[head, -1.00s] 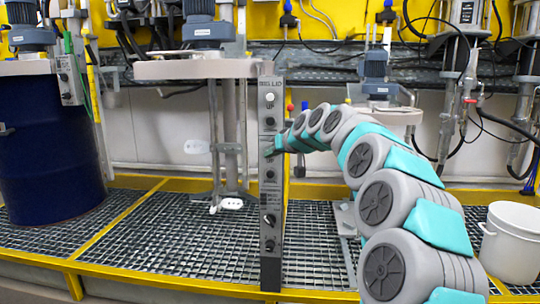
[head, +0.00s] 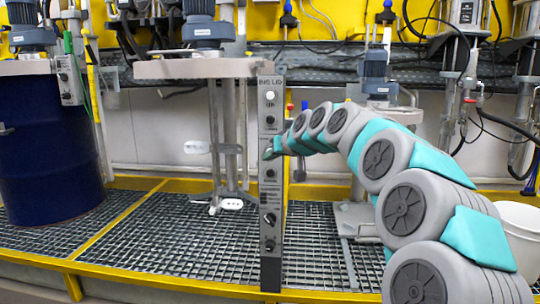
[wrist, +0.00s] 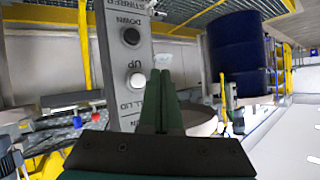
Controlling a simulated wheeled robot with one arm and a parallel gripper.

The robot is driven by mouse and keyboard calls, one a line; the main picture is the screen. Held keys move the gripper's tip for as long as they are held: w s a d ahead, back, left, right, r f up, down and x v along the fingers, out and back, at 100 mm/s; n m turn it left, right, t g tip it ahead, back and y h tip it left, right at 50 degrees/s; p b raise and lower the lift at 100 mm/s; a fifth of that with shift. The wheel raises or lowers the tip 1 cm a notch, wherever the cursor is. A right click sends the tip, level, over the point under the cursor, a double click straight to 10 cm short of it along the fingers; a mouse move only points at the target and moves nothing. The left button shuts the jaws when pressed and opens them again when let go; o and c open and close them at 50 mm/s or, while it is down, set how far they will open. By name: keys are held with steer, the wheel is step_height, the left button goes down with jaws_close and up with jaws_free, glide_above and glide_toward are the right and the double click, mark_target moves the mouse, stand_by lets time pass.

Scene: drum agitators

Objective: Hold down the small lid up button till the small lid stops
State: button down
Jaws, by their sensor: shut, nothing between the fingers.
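The control post (head: 270,210) stands upright near the centre, with "BIG LID" at its top. In the wrist view its panel is upside down. The white small lid up button (wrist: 136,81) is there, between the "UP" and part-hidden small lid labels. My gripper (head: 268,153) is shut and empty at the post's face; in the wrist view its fingertips (wrist: 160,73) are right beside the button. I cannot tell if they touch it. In the head view the gripper hides this button. The small lid (head: 395,114), with a blue motor (head: 374,68), is behind my arm and partly hidden.
The big lid (head: 190,69) hangs left of the post. A dark blue drum (head: 50,150) stands at the far left. A white bucket (head: 522,230) is at the right, partly behind my arm. Metal grating with yellow edges covers the platform.

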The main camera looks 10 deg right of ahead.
steer(key=shift+s+a, duration=0.2)
steer(key=shift+s, duration=0.35)
steer(key=shift+s+a, duration=0.2)
steer(key=shift+s, duration=0.35)
steer(key=s+a+f+n+g+p, duration=0.1)
steer(key=s+a+f+g+p, duration=0.2)
steer(key=s, duration=0.6)
steer(key=s+a+f+g, duration=0.25)
steer(key=s+f, duration=0.25)
steer(key=s, duration=0.4)
steer(key=s+d+f+g+h+p, duration=0.1)
steer(key=s+f, duration=0.3)
steer(key=s, duration=0.7)
steer(key=s+d+f+m+g+h+p, duration=0.1)
steer(key=s+f+g, duration=0.3)
steer(key=s, duration=0.8)
steer(key=s+d+f+m+g+h+p, duration=0.1)
steer(key=s+f, duration=0.4)
steer(key=s, duration=0.6)
steer(key=shift+s+d+g+h+p, duration=0.3)
steer(key=shift+d+g+h+p, duration=0.3)
steer(key=shift+d+g, duration=0.5)
steer(key=shift+w+d+f, duration=0.1)
steer(key=shift+d, duration=0.05)
